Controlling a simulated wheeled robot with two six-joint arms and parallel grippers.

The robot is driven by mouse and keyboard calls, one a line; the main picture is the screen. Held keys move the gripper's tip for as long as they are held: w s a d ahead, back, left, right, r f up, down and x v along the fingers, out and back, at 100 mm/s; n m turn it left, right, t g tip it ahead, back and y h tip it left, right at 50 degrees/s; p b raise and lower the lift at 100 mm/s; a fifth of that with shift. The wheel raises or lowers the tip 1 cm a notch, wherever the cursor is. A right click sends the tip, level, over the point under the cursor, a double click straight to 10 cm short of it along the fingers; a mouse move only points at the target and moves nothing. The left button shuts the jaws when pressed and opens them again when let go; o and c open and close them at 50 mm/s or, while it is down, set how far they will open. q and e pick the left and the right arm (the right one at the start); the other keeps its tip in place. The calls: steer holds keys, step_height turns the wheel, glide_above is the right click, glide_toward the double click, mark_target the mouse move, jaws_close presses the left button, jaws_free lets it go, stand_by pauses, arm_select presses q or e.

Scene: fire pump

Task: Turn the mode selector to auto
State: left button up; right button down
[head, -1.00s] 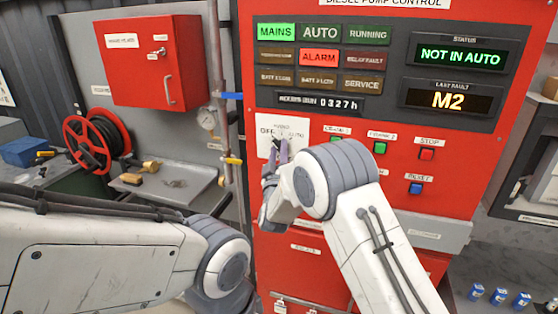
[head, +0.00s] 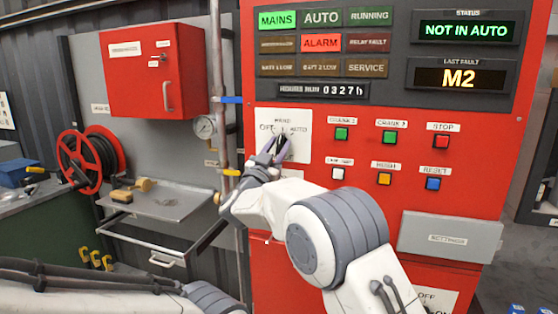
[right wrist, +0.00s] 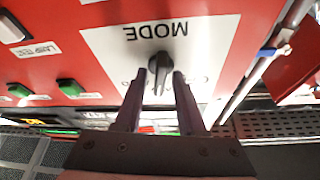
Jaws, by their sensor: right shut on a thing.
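The mode selector is a dark knob on a white plate (head: 299,122) at the left of the red panel. The plate reads OFF, HAND and AUTO. In the right wrist view the knob (right wrist: 159,66) stands roughly upright in the picture, and MODE shows upside down. Which label the knob points to is hard to tell. The status display (head: 466,29) reads NOT IN AUTO. My left gripper is out of view.
Buttons, including a red stop button (head: 441,142), sit right of the plate. A vertical pipe (head: 217,70) with a gauge (head: 205,127) runs left of the panel. A metal tray (head: 165,205) and a red hose reel (head: 80,163) stand farther left.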

steer(key=m+h+b, duration=0.1)
steer(key=m, duration=0.2)
steer(key=shift+f+g, duration=0.15)
steer(key=shift+g, duration=0.25)
steer(key=shift+a+m+g+h, duration=0.1)
steer(key=shift+m+g+h, duration=0.4)
steer(key=shift+m, duration=0.7)
steer(key=shift+r+m+g+h, duration=0.1)
steer(key=shift+m+g+h, duration=0.25)
steer(key=shift+m, duration=0.85)
steer(key=shift+r+m+g+h, duration=0.1)
steer(key=shift+m+g+h, duration=0.25)
steer(key=shift+m, duration=0.85)
steer(key=shift+g, duration=0.3)
steer(key=c, duration=0.9)
jaws_free()
steer(key=shift+o, duration=0.2)
steer(key=b+v, duration=0.3)
steer(key=v, duration=0.7)
steer(key=shift+s, duration=0.15)
